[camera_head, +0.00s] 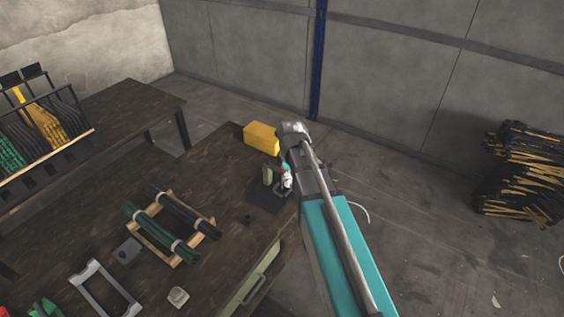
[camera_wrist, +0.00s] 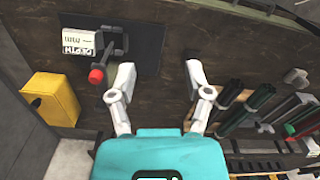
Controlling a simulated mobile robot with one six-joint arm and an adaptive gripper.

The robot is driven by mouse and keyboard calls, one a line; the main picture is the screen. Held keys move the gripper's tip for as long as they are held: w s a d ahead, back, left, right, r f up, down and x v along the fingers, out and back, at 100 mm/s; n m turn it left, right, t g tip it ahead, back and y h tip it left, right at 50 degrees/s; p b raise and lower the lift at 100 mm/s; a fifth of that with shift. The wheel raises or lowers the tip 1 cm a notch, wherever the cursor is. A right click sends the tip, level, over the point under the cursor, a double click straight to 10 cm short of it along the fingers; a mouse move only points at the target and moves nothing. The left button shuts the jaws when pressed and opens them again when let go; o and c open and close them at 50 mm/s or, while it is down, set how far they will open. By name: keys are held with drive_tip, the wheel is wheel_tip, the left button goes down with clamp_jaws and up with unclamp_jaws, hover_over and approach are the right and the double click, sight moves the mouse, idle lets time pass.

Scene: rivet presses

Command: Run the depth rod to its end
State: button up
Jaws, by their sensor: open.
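The press with the depth rod stands on a dark base plate (camera_wrist: 142,48) at the top left of the wrist view. A white block lettered "DEPTH" (camera_wrist: 78,43) sits on it, with dark rod parts (camera_wrist: 113,45) beside it and a red knob (camera_wrist: 96,75) toward me. My gripper (camera_wrist: 158,72) is open and empty, its two white fingers spread wide. The left finger is close to the right of the red knob; I cannot tell whether they touch. In the head view, the base plate (camera_head: 266,200) is partly hidden by my arm.
A yellow box (camera_head: 262,138) stands near the table's far corner. A wooden rack (camera_head: 146,235) holding green and black rolls, a grey frame (camera_head: 87,278) and small blocks lie on the dark table. Another table with a tool rack (camera_head: 62,155) is at left.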

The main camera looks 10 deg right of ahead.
drive_tip(key=w+r+n+p, duration=0.5)
drive_tip(key=w+r+n, duration=0.1)
drive_tip(key=w+n, duration=0.6)
drive_tip(key=shift+w+r+n+p, duration=0.15)
drive_tip(key=shift+w+n+p, duration=0.2)
drive_tip(key=shift+w, duration=0.45)
drive_tip(key=shift+f, duration=0.2)
wheel_tip(320, 180, down, 13)
drive_tip(key=b, duration=1.3)
drive_tip(key=shift+f+b, duration=0.2)
drive_tip(key=shift+b, duration=0.2)
clamp_jaws()
